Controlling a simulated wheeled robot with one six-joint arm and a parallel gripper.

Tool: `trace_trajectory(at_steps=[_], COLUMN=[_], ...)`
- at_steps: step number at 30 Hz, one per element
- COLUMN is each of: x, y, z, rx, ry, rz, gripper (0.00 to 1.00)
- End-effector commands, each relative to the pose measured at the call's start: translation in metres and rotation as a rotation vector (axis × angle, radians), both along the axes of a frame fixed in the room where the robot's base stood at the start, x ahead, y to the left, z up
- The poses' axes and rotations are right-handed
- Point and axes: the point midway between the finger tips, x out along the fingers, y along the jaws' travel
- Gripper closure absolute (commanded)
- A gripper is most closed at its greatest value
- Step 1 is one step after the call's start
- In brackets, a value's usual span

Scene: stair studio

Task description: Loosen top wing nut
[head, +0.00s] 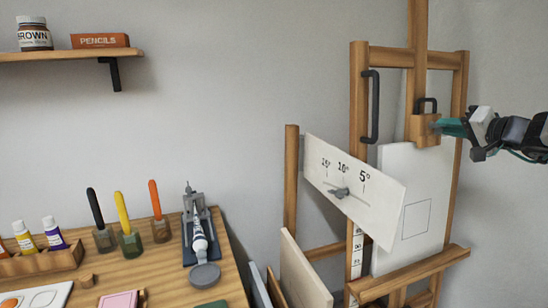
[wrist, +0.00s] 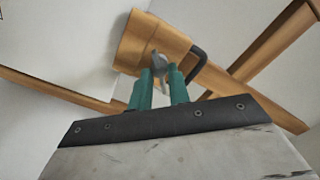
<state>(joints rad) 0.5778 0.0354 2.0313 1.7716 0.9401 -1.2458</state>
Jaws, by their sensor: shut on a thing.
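A wooden easel (head: 361,200) stands at the right in the head view. Its top clamp is a wooden block (head: 424,130) on the mast with a dark loop handle, and it grips a white canvas (head: 405,190). My gripper (head: 443,127) reaches the block from the right. In the wrist view my gripper's green fingers (wrist: 160,88) are shut on a small grey wing nut (wrist: 158,66) at the face of the wooden block (wrist: 150,40). The fingers hide most of the nut. The dark handle (wrist: 199,65) is just right of the fingers.
A white angle board (head: 352,190) with a grey wing-shaped pointer (head: 341,192) stands left of the canvas. A black handle (head: 370,105) is on the easel frame. A wooden table (head: 170,275) with paints and brushes is at the lower left, below a shelf (head: 60,56).

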Motion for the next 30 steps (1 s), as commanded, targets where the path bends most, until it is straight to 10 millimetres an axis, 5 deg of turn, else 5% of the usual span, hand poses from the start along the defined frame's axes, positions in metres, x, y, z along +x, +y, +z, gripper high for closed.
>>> trace_trajectory(at_steps=[3,5,15,30], x=[0.000,0.000,-0.003,-0.048], y=[0.000,0.000,-0.001,-0.018], z=[-0.001,-0.001,0.000,0.007], rx=[-0.004,-0.004,-0.002,-0.001], ry=[-0.001,-0.001,-0.001,-0.001], rz=[0.001,0.001,0.000,-0.002], gripper=[0.96,0.71,0.71,0.71])
